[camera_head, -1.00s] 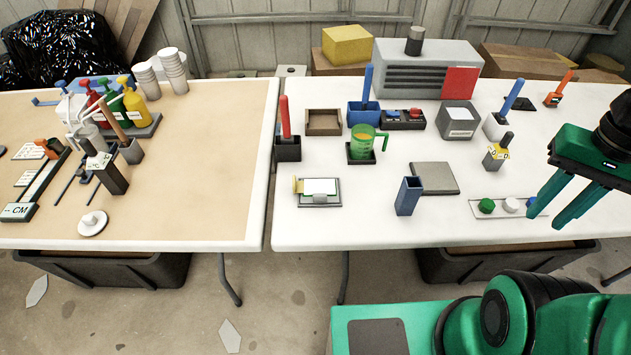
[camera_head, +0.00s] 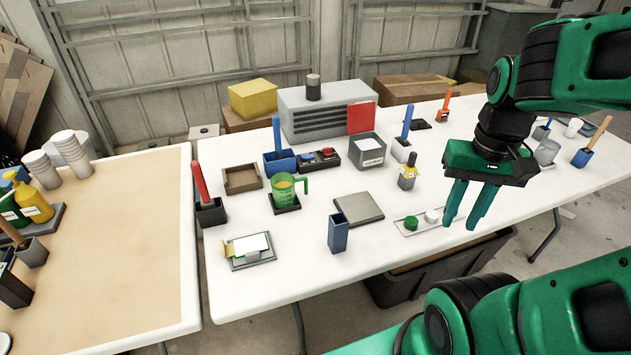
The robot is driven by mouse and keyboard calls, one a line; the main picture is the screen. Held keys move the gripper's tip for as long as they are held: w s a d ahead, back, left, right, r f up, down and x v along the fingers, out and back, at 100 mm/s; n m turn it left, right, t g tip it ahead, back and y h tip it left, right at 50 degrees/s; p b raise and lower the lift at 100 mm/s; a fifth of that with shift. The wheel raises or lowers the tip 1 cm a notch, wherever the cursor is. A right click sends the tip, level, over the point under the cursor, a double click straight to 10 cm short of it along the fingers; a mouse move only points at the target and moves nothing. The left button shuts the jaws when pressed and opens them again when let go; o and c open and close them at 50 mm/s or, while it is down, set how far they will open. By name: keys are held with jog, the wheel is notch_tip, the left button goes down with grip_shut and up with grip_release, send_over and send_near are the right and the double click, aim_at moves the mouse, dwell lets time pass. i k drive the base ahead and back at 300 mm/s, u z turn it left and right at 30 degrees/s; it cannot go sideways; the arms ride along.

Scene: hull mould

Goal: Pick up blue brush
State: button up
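One blue-handled brush (camera_head: 277,132) stands upright in a blue holder (camera_head: 281,163) at the back left of the white table. A second blue-handled brush (camera_head: 406,121) stands, slightly tilted, in a white and grey holder (camera_head: 401,150) to the right of the grey box. The brush heads are hidden inside the holders. My gripper (camera_head: 460,225) points down over the right part of the white table, in front and to the right of both brushes. Its two green fingers are apart with nothing between them.
A red-handled tool (camera_head: 200,185), a green cup (camera_head: 287,190), an empty blue holder (camera_head: 338,234), a grey plate (camera_head: 358,208) and a tray with round caps (camera_head: 419,222) stand on the white table (camera_head: 290,286). A grey machine (camera_head: 318,116) stands behind. The table's front strip is clear.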

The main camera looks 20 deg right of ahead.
aim_at(402, 140)
jog(key=u, duration=2.2)
jog(key=k, duration=1.3)
jog(key=z, duration=2.2)
